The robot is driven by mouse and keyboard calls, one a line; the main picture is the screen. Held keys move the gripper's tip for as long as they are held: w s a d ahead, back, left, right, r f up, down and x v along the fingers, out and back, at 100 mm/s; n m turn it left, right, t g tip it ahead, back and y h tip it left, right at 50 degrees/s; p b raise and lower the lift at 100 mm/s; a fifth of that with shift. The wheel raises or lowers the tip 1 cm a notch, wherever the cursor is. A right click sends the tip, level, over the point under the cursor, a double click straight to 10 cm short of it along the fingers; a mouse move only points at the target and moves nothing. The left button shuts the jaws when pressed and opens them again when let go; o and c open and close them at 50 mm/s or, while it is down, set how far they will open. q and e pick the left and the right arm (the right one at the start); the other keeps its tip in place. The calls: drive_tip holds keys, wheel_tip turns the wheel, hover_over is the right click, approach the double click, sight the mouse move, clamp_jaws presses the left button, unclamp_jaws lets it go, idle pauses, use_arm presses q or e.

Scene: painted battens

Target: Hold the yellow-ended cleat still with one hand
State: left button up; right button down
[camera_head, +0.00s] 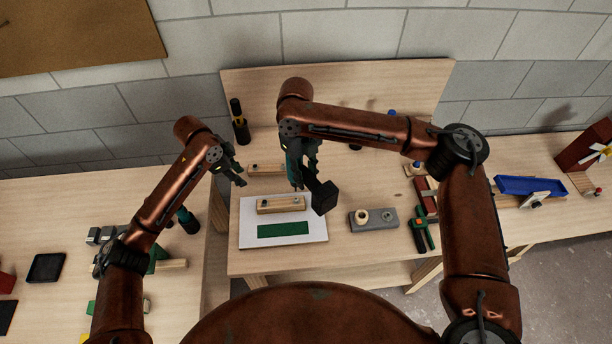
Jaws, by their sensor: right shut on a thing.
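A wooden batten with dark round fittings (281,204) lies on a white board (313,234), above a flat dark green strip (283,229). A second, similar wooden batten (267,169) lies behind the board. I cannot make out a yellow end on either. My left gripper (241,177) hangs near the left end of the rear batten, its fingers apart and seemingly empty. My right gripper (302,182) is shut on a dark, block-headed tool, probably a mallet (323,197), above the board's right side. Its grip is partly hidden by the fingers.
A black bottle-like object (239,122) stands back left. A blue tray (529,186) lies far right. Bare wood shows at the bench front.

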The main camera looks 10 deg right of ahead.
use_arm(q)
drive_tip(key=m+g, duration=0.2)
approach(260, 204)
use_arm(e)
drive_tip(key=shift+r, duration=0.1)
use_arm(q)
drive_tip(key=shift+x, duration=4.05)
drive_tip(key=shift+d+f, duration=0.1)
drive_tip(key=shift+f, duration=0.05)
drive_tip(key=c, duration=0.5)
drive_tip(key=shift+c, duration=0.2)
use_arm(e)
drive_tip(key=c, duration=2.2)
unclamp_jaws()
clamp_jaws()
